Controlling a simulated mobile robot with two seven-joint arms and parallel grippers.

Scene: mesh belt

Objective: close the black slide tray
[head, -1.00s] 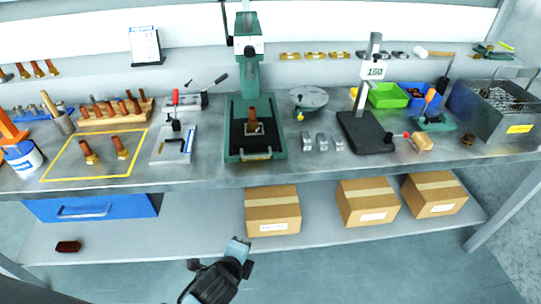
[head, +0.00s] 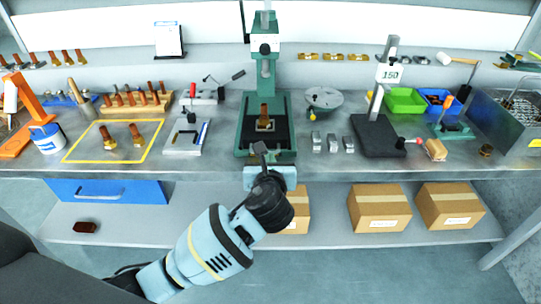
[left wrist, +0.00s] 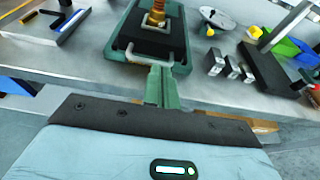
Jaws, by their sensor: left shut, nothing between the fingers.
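The black slide tray (head: 252,140) lies in the green base of the press (head: 241,130) at the middle of the bench. It also shows in the left wrist view (left wrist: 132,38), with a metal handle along its front edge. A copper-coloured piece with a brass foot (head: 264,118) stands on the tray. My left gripper (head: 266,166) is in front of the press, at the bench's front edge. In the left wrist view its green fingers (left wrist: 161,82) are shut and empty, close to the handle. Whether they touch it I cannot tell. My right gripper is not in view.
Metal blocks (head: 332,143) and a black-based height gauge (head: 378,140) stand right of the press. A grey fixture (head: 183,140) and a yellow-outlined area (head: 75,157) with two copper pieces lie left. Cardboard boxes (head: 380,208) sit on the lower shelf.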

